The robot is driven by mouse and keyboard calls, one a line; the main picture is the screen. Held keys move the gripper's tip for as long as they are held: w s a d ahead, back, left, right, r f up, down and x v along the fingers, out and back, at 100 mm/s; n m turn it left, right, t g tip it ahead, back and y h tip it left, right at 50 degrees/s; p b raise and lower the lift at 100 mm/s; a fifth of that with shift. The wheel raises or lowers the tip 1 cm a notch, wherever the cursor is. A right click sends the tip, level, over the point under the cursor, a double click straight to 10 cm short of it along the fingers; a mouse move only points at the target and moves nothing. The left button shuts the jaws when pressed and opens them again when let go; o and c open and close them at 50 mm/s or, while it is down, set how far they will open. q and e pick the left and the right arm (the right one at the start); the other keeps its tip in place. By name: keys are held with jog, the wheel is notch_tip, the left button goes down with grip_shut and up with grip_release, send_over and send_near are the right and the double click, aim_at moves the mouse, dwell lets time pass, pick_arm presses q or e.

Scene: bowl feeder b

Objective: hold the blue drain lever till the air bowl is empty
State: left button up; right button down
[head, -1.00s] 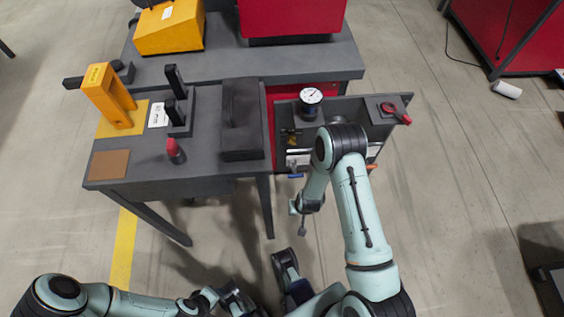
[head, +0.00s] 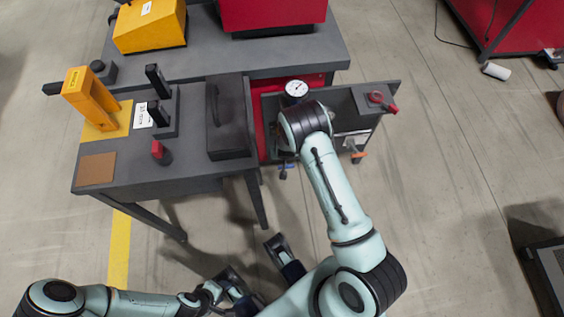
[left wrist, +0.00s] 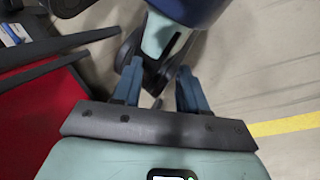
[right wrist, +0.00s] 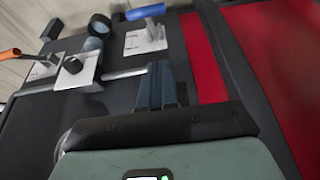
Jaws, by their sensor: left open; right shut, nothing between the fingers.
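The blue lever (right wrist: 147,12) shows as a short blue bar near the top of the right wrist view. My right gripper (right wrist: 162,68) is shut and empty, its fingertips just short of the bar; I cannot tell whether they touch. In the head view my right arm covers most of this spot. A dark round cylinder (right wrist: 97,30), perhaps the air bowl, sits left of the lever; its contents cannot be made out. My left gripper (left wrist: 157,75) is open and empty, low and away from the bench.
A dial gauge (head: 296,88) stands on the unit behind my right arm. An orange handle (head: 359,155) and a red-handled valve (head: 376,98) lie to the right. A black-knobbed block (right wrist: 72,66) is near the fingers. The grey bench (head: 130,165) is at the left.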

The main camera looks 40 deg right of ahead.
jog(key=b+x, duration=0.1)
jog(key=x, duration=0.3)
jog(key=s+b+x, duration=0.1)
jog(key=x, duration=0.3)
jog(key=b+x, duration=0.1)
jog(key=x, duration=0.3)
jog(key=shift+s+a+f, duration=0.25)
jog(key=shift+a+f, duration=0.1)
pick_arm(q)
jog(key=w+a+f+t, duration=0.1)
jog(key=w+a+f, duration=0.1)
jog(key=w+f, duration=0.2)
jog(key=shift+w+a+f+t+y+b, duration=0.2)
jog(key=shift+w+a+t+y+b, duration=0.15)
jog(key=shift+w, duration=0.5)
pick_arm(e)
jog(key=shift+s+a+f, duration=0.15)
jog(key=shift+s+f, duration=0.05)
jog(key=shift+f, duration=0.3)
jog(key=shift+f, duration=0.1)
